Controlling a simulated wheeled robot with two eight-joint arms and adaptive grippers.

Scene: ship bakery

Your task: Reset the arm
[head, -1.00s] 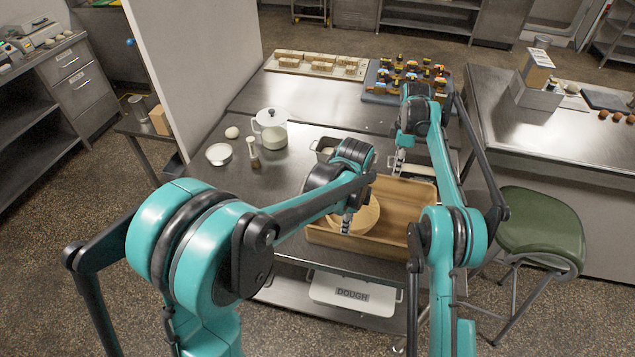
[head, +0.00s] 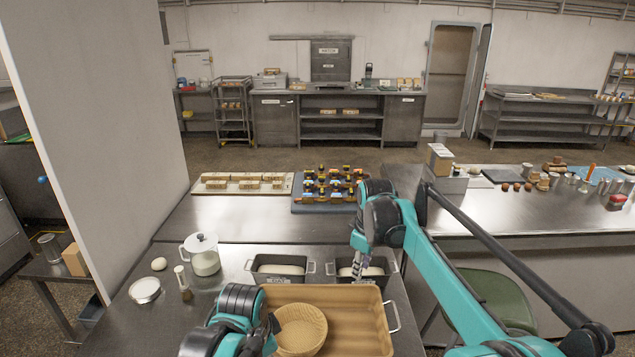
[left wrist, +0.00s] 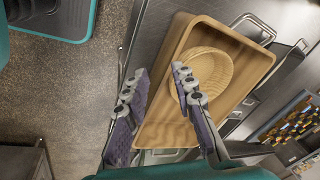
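My left arm comes in at the bottom of the head view, and its gripper (head: 264,334) is at the left side of the round wicker basket (head: 303,332); its fingertips are hidden there. The basket (left wrist: 222,66) lies in the wooden tray (left wrist: 180,40), beyond the fingers. My right gripper (head: 362,266) hangs over the right loaf tin (head: 379,276); its fingers are too small to read, and no held object shows.
A left loaf tin (head: 279,267), a white lidded pot (head: 203,256), a brush (head: 183,284) and a small dish (head: 145,290) stand on the steel table. Jars on a blue-grey board (head: 300,205) stand farther back. A green stool (head: 490,297) is at the right.

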